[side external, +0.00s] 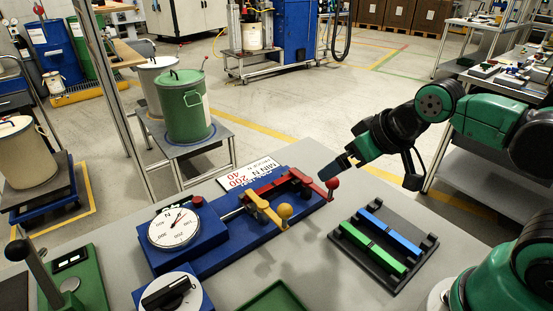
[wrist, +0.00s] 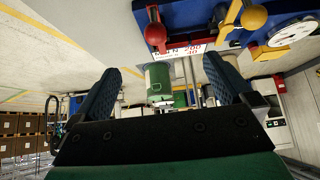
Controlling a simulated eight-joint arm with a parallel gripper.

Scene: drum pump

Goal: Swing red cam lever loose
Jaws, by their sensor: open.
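The red cam lever (side external: 290,182) sits on the blue fixture base (side external: 235,243), with its red ball end (side external: 332,183) at the right edge. In the wrist view the red lever (wrist: 151,14) and its ball (wrist: 155,34) show at the top, upside down. My gripper (side external: 345,163) is just above and right of the red ball in the side view, and appears apart from it. In the wrist view my gripper's fingers (wrist: 162,75) are spread with nothing between them. The far jaw is mostly hidden in the side view.
A yellow lever with a yellow ball (side external: 285,211) is close beside the red one. A round dial gauge (side external: 173,228) is at the fixture's left. A black rack (side external: 390,262) with green and blue bars lies to the right. A label plate (side external: 258,173) stands behind.

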